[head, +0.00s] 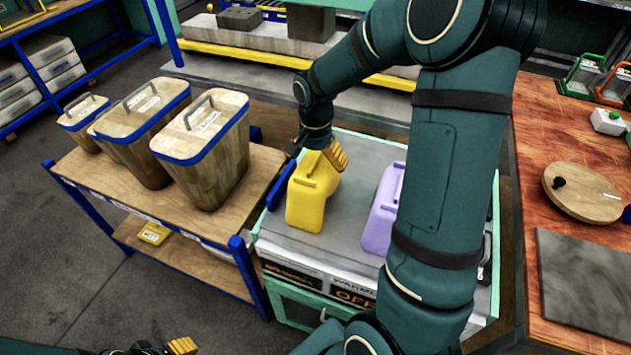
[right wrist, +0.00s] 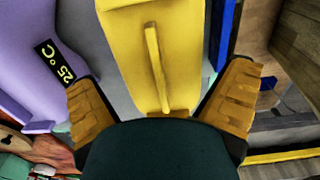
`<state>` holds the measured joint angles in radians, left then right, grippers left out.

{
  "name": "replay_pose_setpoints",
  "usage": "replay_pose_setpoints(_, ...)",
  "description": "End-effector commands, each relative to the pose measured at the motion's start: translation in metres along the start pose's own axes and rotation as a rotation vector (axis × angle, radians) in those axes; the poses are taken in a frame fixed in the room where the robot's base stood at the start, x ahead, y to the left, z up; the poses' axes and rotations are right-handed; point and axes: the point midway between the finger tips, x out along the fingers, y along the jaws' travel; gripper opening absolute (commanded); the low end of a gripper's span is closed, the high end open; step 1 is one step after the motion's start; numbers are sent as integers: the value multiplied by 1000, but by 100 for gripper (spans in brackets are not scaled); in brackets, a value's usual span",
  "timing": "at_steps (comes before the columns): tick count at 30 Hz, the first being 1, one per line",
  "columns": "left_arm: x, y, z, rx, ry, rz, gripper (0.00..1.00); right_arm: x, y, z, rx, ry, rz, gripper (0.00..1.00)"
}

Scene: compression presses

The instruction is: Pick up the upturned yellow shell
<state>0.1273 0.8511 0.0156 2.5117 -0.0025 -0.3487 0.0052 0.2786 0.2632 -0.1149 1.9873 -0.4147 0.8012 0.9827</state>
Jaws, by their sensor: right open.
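The yellow shell (head: 305,208) stands on the grey top of the warmer cabinet, a ridge or handle along its upper face. It fills the middle of the right wrist view (right wrist: 150,50). My right gripper (head: 322,156) is at the shell's upper end in the head view, hiding part of it. In the right wrist view its two yellow-padded fingers (right wrist: 163,105) are spread, one on each side of the shell; whether they touch it I cannot tell. My left gripper (head: 172,347) is partly cut off at the bottom left, far from the shell.
A purple shell (head: 382,210) stands close to the right, partly behind my right arm. Wooden bins (head: 208,150) with blue rims stand on the shelf to the left. A blue bar (head: 281,184) runs along the cabinet's left edge. A wooden bench (head: 570,140) lies right.

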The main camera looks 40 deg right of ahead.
Motion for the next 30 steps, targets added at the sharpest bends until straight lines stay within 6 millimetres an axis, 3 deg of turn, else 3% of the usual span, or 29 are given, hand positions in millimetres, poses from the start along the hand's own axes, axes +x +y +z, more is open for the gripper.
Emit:
replay_pose_setpoints(7, 1, 0, 0, 0, 1, 0, 47, 4, 0, 0, 0, 0, -1, 100)
replay_pose_setpoints(8, 1, 0, 0, 0, 1, 0, 47, 4, 0, 0, 0, 0, -1, 93)
replay_pose_setpoints(16, 1, 0, 0, 0, 1, 0, 47, 4, 0, 0, 0, 0, 0, 0)
replay_pose_setpoints(30, 0, 0, 0, 0, 1, 0, 47, 3, 0, 1, 0, -2, 1, 0)
